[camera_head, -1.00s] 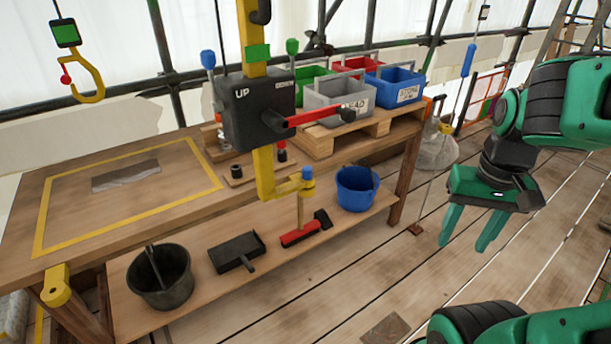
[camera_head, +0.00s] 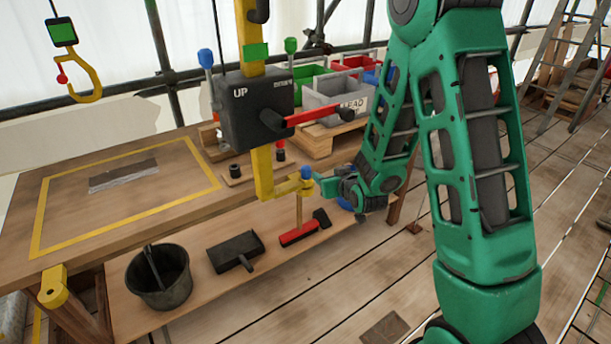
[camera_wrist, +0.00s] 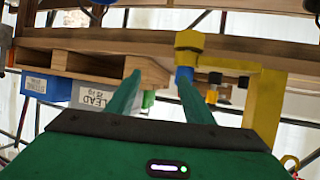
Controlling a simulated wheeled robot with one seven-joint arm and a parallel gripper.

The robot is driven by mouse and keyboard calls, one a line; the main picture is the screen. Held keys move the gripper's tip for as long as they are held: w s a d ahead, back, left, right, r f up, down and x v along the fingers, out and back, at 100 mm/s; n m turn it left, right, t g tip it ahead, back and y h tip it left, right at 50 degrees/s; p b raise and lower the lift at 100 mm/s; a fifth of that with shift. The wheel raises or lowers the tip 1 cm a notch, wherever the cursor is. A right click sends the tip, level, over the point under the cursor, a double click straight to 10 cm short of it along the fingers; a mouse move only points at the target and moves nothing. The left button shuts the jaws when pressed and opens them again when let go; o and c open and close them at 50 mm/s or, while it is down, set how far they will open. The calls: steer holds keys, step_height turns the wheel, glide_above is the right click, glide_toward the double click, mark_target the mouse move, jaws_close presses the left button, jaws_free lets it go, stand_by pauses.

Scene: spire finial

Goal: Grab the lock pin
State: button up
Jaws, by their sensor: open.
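A blue-headed pin (camera_head: 307,173), which looks like the lock pin, stands upright in the end of a yellow bracket (camera_head: 284,187) on the yellow post. My gripper (camera_head: 324,184) is just right of it, open and pointing left toward it. In the upside-down wrist view the blue head (camera_wrist: 184,73) shows against the yellow bracket (camera_wrist: 265,105). My gripper (camera_wrist: 160,82) has its two green fingers apart there, with the right fingertip overlapping the head. Nothing is between the fingers. Contact with the head cannot be told.
A black box marked UP with a red lever (camera_head: 315,117) is mounted above the bracket. On the lower shelf are a black bucket (camera_head: 175,290), a dustpan (camera_head: 235,251) and a red brush (camera_head: 299,234).

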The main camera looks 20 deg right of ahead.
mark_target(309, 175)
steer(key=a+t, duration=0.1)
steer(key=a+f+t, duration=0.1)
steer(key=a, duration=0.1)
steer(key=w+a+y, duration=0.1)
steer(key=shift+a+f+t, duration=0.2)
steer(key=shift+f+t, duration=0.15)
steer(key=shift+t, duration=0.05)
steer(key=shift+a+f+t, duration=0.2)
steer(key=shift+a+t, duration=0.05)
steer(key=shift+t, duration=0.05)
steer(key=shift+s+d+f+t, duration=0.3)
steer(key=shift+s+t, duration=0.2)
steer(key=shift+t, duration=0.1)
steer(key=w, duration=0.4)
steer(key=shift+w+a, duration=0.15)
steer(key=shift+w, duration=0.2)
steer(key=w, duration=0.6)
steer(key=shift+a, duration=0.4)
steer(key=c, duration=1.1)
